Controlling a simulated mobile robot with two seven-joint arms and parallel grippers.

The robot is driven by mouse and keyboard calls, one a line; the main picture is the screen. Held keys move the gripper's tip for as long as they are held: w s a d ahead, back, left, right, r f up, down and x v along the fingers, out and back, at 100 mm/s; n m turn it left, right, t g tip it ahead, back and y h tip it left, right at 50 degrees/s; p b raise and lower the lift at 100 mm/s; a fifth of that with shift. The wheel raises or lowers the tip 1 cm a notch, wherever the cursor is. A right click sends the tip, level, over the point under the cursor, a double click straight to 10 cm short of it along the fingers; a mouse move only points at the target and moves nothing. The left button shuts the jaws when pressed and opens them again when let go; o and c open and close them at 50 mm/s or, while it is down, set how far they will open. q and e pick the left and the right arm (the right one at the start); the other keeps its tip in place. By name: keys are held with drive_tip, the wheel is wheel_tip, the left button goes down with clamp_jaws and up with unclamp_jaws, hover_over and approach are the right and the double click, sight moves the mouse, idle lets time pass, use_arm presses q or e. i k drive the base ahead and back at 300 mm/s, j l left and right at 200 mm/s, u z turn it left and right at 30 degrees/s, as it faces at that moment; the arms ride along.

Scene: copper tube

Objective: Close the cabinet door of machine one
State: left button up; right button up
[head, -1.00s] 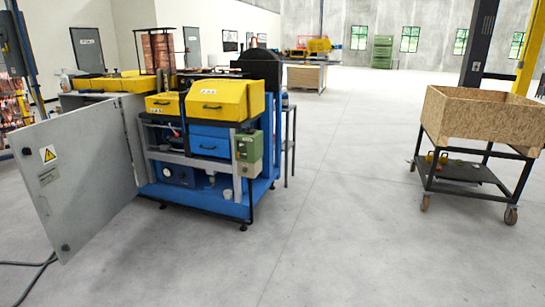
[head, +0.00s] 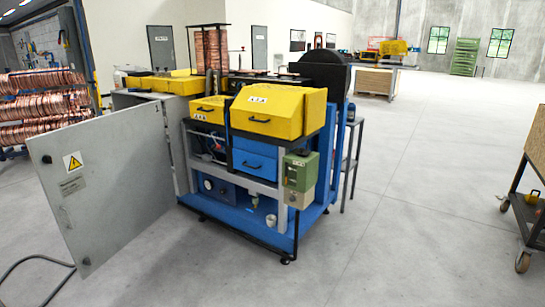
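The cabinet door (head: 110,185) is a large grey metal panel with a yellow warning sign (head: 72,161) and a small handle. It stands swung open at the left of the blue and yellow machine (head: 262,165). The machine's near side shows its open frame, with a blue drawer, a gauge box and a green control box (head: 300,172). The door's hinge edge is by the machine's left side. Neither of my grippers shows in the head view.
Copper coils (head: 42,108) hang on a rack at the far left. A black cable (head: 35,262) lies on the floor by the door's lower corner. A wheeled cart (head: 526,228) stands at the right edge. The grey floor in front and to the right is clear.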

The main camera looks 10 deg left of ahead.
sight(109, 177)
drive_tip(key=i+u, duration=0.7)
drive_tip(key=i+l+u, duration=0.15)
drive_tip(key=u, duration=0.15)
drive_tip(key=i+l+u, duration=0.15)
drive_tip(key=i+u, duration=0.2)
drive_tip(key=i+l+u, duration=0.4)
drive_tip(key=i+j+z, duration=0.25)
drive_tip(key=i, duration=0.3)
drive_tip(key=i+j+z, duration=0.3)
drive_tip(key=i+j, duration=0.15)
drive_tip(key=i, duration=0.1)
